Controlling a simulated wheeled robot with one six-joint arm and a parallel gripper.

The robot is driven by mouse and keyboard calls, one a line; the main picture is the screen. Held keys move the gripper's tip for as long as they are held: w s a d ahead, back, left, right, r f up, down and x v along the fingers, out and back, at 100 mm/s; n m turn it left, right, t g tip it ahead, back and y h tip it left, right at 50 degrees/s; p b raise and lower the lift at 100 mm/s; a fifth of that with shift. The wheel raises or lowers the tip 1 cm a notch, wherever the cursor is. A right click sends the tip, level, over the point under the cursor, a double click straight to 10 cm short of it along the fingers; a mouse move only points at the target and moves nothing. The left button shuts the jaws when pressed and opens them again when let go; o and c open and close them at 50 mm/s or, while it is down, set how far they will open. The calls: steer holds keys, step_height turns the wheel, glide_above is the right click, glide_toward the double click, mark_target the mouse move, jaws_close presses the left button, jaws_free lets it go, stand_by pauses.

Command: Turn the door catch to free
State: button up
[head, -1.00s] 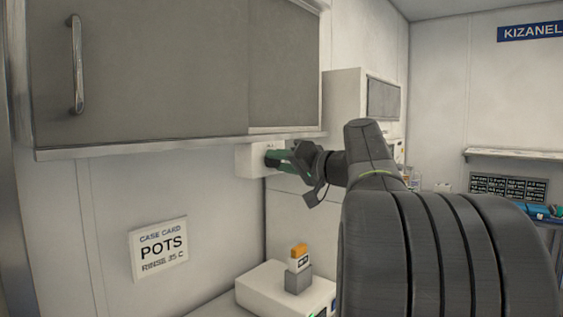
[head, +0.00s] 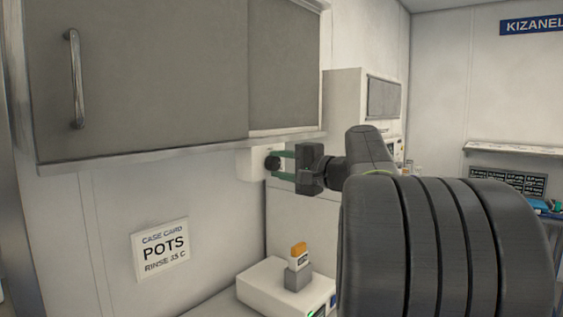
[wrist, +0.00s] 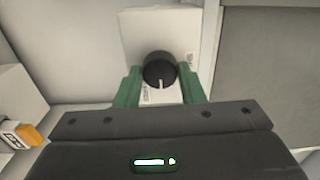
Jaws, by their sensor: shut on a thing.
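The door catch is a round black knob (wrist: 158,70) with a white pointer line, on a white box (wrist: 150,25) under the wall cabinet. In the wrist view the line points down the picture. Small labels beside the knob are too small to read. In the head view the knob (head: 272,163) shows at the box (head: 248,165). My gripper (head: 280,163) reaches it from the right, its green fingers shut on the knob. In the wrist view the fingers of my gripper (wrist: 159,82) lie on either side of it.
A grey cabinet (head: 140,80) with a bar handle (head: 75,78) hangs above left. Below stands a white device (head: 262,288) with an orange-and-white item (head: 299,256) on a grey block. A case card (head: 160,250) is on the wall. A white unit (head: 345,100) hangs behind my arm.

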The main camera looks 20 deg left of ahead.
steer(key=shift+m, duration=0.3)
steer(key=o, duration=1)
steer(key=shift+d, duration=0.1)
steer(key=b+v, duration=0.3)
steer(key=v, duration=1)
steer(key=shift+s+d, duration=0.15)
steer(key=shift+d, duration=0.15)
steer(key=shift+a, duration=0.1)
